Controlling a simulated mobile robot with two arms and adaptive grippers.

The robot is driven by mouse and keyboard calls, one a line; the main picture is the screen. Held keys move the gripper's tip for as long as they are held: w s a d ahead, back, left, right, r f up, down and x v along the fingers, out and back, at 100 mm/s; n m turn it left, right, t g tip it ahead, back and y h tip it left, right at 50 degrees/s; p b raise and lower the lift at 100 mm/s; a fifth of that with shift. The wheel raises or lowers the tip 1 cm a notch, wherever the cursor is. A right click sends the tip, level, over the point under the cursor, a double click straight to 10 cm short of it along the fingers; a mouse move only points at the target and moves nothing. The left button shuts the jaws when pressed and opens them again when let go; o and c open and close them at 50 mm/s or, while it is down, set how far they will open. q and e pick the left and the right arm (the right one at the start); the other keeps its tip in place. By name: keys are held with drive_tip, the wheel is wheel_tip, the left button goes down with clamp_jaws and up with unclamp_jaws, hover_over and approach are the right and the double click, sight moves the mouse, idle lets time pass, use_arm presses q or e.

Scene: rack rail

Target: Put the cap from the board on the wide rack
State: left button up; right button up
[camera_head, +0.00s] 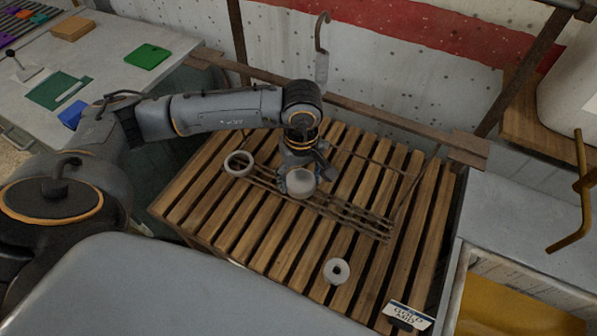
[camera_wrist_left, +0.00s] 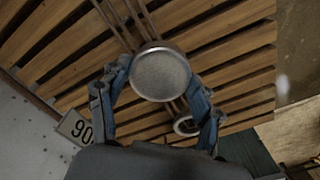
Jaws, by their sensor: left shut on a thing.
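My left gripper (camera_head: 300,170) is over the middle of the slatted wooden board (camera_head: 230,215). It is shut on a round grey cap (camera_head: 301,185). In the left wrist view the cap (camera_wrist_left: 160,73) sits between the two blue fingers, its flat face towards the camera. Thin dark rails (camera_head: 350,216) run across the slats below and beside the gripper. I cannot tell whether the cap touches the rails or which rails form the wide rack. My right gripper is not in view.
A pale ring (camera_head: 238,164) lies left of the gripper near the rails' end. Another pale ring (camera_head: 336,271) lies on the front slats. A printed sign (camera_head: 408,318) is at the front right. A hook (camera_head: 322,45) hangs behind. Bare slats lie around the rails.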

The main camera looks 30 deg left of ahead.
sight(305, 173)
use_arm(q)
drive_tip(key=shift+w+f, duration=0.4)
drive_tip(key=shift+w+f+b, duration=0.35)
drive_tip(key=shift+w+f, duration=0.25)
drive_tip(key=shift+w, duration=0.15)
drive_tip(key=shift+f+b, duration=0.6)
drive_tip(key=shift+b, duration=0.15)
drive_tip(key=shift+a+f, duration=0.1)
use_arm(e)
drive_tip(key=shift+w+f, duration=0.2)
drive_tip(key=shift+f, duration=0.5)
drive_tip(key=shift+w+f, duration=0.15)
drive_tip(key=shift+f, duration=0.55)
use_arm(q)
drive_tip(key=shift+f+b, duration=0.2)
drive_tip(key=shift+b, duration=0.2)
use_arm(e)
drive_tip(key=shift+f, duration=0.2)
use_arm(q)
drive_tip(key=shift+s+f+b, duration=0.1)
drive_tip(key=shift+f+b, duration=1.3)
drive_tip(key=shift+b, duration=0.3)
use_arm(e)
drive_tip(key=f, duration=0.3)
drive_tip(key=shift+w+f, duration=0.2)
